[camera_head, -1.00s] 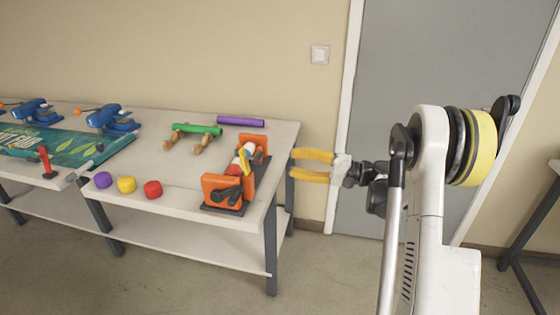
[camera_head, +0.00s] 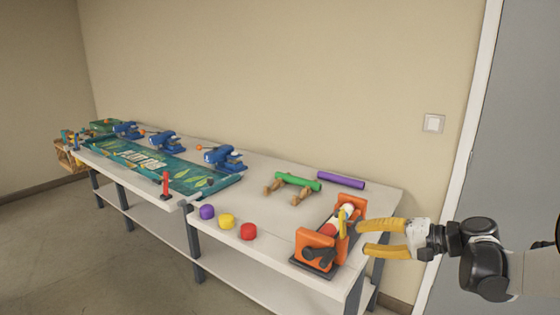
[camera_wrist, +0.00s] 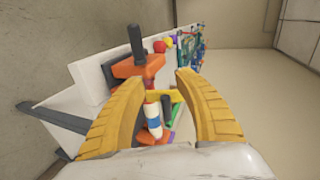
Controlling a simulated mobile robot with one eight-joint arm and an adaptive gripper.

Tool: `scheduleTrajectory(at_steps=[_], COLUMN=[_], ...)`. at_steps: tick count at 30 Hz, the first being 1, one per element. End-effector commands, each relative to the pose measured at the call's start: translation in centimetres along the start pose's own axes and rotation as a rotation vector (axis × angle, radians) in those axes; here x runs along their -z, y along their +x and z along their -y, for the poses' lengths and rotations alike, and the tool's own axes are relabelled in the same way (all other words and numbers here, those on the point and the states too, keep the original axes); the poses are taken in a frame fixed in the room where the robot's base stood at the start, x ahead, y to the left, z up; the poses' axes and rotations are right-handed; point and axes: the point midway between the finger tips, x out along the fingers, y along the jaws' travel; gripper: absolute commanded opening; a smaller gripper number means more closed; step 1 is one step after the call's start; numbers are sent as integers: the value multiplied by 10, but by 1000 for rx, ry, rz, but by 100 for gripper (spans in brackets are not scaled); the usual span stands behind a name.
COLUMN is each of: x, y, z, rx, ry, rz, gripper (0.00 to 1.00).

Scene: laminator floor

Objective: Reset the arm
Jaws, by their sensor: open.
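My gripper (camera_head: 385,238) is open and empty, with two yellow fingers apart. In the head view it is at the right end of the table, in front of and beside an orange device (camera_head: 325,240) with a dark base. In the wrist view the same device (camera_wrist: 135,68) shows beyond and between the fingers (camera_wrist: 158,100), with a white, blue and red roller part (camera_wrist: 153,115) and a yellow handle. I cannot tell how far the fingers are from it. My arm reaches in from the right edge of the head view.
A long white table (camera_head: 275,222) runs along the wall. It bears purple (camera_head: 207,212), yellow (camera_head: 227,221) and red (camera_head: 248,231) knobs, a green roller (camera_head: 298,181), a purple rod (camera_head: 341,180), a printed teal banner (camera_head: 150,165) and several blue devices (camera_head: 222,157). Open floor lies at front left.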

Motion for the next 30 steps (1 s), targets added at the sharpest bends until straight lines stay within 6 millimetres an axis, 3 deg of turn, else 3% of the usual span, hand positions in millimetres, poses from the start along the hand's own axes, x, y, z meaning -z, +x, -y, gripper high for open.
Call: scheduleTrajectory(at_steps=[1,7,15,21,30], x=[-23,-104,-195,-228,-237], y=[4,-2,-49,-84,-99], z=[7,6,-26,-50,-61], rx=[-68,-360,-697,-857,-925], ry=[-26,-176,-483,-711,-826], rz=[3,-16,-63,-103,-126], gripper=[38,38,38,38,38])
